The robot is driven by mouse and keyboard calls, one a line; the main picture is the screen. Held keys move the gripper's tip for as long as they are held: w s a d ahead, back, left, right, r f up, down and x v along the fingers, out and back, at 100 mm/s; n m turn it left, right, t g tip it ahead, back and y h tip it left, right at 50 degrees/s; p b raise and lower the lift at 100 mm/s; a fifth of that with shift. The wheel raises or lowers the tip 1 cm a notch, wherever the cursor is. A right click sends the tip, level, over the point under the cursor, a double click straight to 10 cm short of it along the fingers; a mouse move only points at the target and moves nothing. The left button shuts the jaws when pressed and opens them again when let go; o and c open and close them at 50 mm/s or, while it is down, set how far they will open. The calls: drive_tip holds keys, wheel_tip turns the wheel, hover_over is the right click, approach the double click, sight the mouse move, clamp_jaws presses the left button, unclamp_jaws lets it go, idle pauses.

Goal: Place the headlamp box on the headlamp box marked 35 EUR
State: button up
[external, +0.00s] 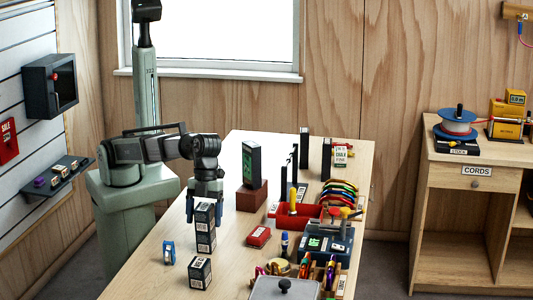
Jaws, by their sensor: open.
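A dark headlamp box (205,217) with a pale label stands upright on the wooden table, directly below my gripper (205,208). It looks like one box on top of another dark box (205,242), but the seam is too small to be sure. My gripper points down and is open, its fingers at either side of the upper box's top. Another dark headlamp box (200,272) with white labels stands apart, nearer the table's front edge. I cannot read any price, so I cannot tell which box is marked 35 EUR.
A small blue item (169,252) stands left of the boxes. A red case (259,236) lies to the right. Beyond it are a red tray (285,221), a payment terminal (325,243) and a brown block (251,197) bearing a dark box. Bare table lies around the boxes.

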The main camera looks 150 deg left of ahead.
drive_tip(key=v, duration=1.2)
drive_tip(key=shift+o, duration=0.2)
drive_tip(key=shift+r, duration=0.1)
